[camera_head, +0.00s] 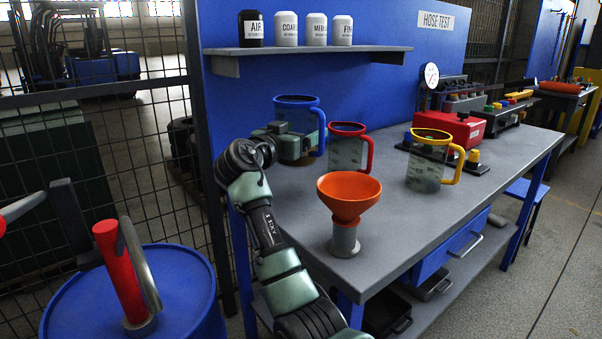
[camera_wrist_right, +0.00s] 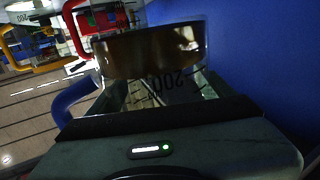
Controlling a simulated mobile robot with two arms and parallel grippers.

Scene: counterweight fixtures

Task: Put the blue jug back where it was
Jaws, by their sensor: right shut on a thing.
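The blue jug (camera_head: 297,102) is clear-walled with a blue rim and handle. It is upright at the back left of the bench, near the blue back panel. My right gripper (camera_head: 294,144) is shut on its body, reaching in from the left side. My left gripper is not in view.
A red jug (camera_head: 347,150) stands close to the right of the blue jug. A yellow jug (camera_head: 427,165) is farther right. An orange funnel (camera_head: 348,193) stands at the bench's front left. A shelf (camera_head: 310,53) with several canisters hangs above. The bench (camera_head: 400,225) is clear at the front.

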